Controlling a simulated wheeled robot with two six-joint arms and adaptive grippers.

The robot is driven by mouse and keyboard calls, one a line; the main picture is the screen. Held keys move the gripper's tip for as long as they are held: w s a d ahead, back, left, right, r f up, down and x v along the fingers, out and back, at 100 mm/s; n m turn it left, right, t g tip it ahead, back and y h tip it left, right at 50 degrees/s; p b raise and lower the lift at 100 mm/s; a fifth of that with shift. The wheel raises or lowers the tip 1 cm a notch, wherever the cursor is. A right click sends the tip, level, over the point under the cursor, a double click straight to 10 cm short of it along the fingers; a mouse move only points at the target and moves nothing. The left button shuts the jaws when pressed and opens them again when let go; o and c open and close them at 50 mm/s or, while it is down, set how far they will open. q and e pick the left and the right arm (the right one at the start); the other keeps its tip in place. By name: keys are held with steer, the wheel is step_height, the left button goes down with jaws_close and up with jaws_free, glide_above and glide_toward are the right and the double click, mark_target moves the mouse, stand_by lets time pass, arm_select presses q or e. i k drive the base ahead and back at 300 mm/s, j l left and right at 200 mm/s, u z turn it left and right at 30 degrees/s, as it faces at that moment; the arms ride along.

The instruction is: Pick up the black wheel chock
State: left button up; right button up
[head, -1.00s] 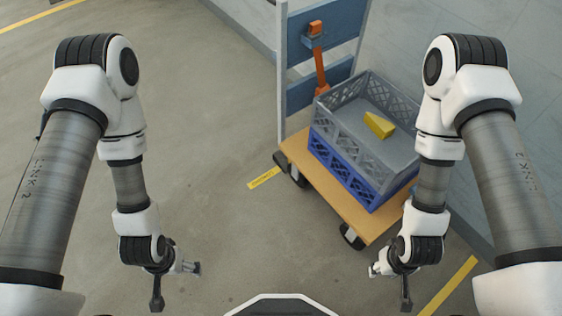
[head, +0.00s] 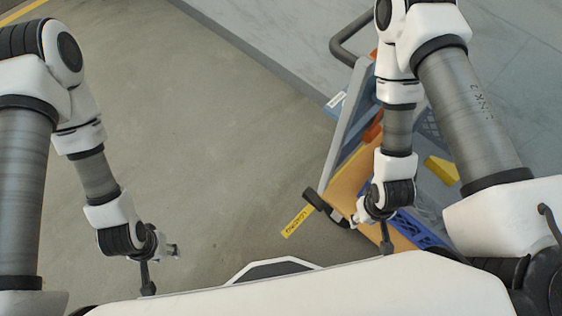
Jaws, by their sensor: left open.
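I see no black wheel chock in the head view; part of the cart is hidden behind my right arm. A yellow wedge (head: 442,170) lies in the grey crate (head: 430,125) on the cart. My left gripper (head: 176,250) is open and empty above bare floor, well left of the cart. My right gripper (head: 356,218) shows small in front of the cart's near left corner, and its jaws are too small to read.
The cart has a wooden deck (head: 350,172), a blue crate (head: 415,230), a grey frame (head: 349,130) and a black caster (head: 319,204). The floor at left and centre is clear.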

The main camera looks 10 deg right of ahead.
mark_target(309, 194)
steer(key=i+j+z, duration=0.7)
steer(key=j, duration=0.2)
steer(key=i+j+z, duration=0.2)
steer(key=j, duration=0.15)
steer(key=i+j+z, duration=0.1)
steer(key=j+z, duration=0.15)
steer(key=j, duration=0.15)
steer(key=i+j+z, duration=0.2)
steer(key=j, duration=0.25)
steer(key=j+z, duration=0.25)
steer(key=j, duration=0.15)
steer(key=z, duration=1.9)
